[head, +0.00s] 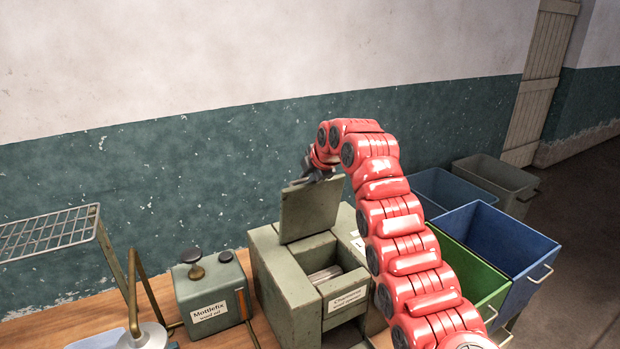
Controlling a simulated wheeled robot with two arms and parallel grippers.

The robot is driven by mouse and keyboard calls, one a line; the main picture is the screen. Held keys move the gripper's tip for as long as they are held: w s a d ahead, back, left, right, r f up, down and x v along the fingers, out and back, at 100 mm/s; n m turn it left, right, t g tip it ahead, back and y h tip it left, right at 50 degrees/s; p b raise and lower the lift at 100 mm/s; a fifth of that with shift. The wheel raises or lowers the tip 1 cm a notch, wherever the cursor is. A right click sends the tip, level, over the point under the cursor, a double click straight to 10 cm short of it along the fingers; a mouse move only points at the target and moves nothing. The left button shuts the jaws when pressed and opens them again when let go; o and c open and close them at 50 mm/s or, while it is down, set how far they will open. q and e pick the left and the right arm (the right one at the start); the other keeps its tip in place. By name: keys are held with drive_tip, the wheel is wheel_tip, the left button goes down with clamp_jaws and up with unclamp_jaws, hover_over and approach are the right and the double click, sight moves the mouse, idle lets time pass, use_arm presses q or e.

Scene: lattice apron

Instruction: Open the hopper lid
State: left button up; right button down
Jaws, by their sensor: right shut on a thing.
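The hopper is a grey-green box (272,275) on the wooden table, with a white label on its front and an open compartment on top. Its lid (309,212) is a square panel standing up, close to upright, over the back of the opening. My right gripper (313,176), at the end of the red arm, is shut on the lid's top edge. The fingertips are small and partly hidden by the lid and wrist. Pale contents show inside the opening. My left gripper is not in view.
A grey-green box labelled Mottlefix (205,296) with a dark knob stands left of the hopper. A wire rack (48,233) is at the far left. Green (470,268) and blue (505,240) bins stand to the right. The wall is behind.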

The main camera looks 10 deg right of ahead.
drive_tip(key=shift+w+a+r+t, duration=0.3)
drive_tip(key=shift+a+r, duration=0.1)
drive_tip(key=shift+r, duration=0.35)
drive_tip(key=c, duration=1.2)
unclamp_jaws()
drive_tip(key=shift+o, duration=0.2)
drive_tip(key=shift+f, duration=0.15)
drive_tip(key=shift+s+f, duration=0.15)
drive_tip(key=shift+f, duration=0.05)
drive_tip(key=shift+d, duration=0.1)
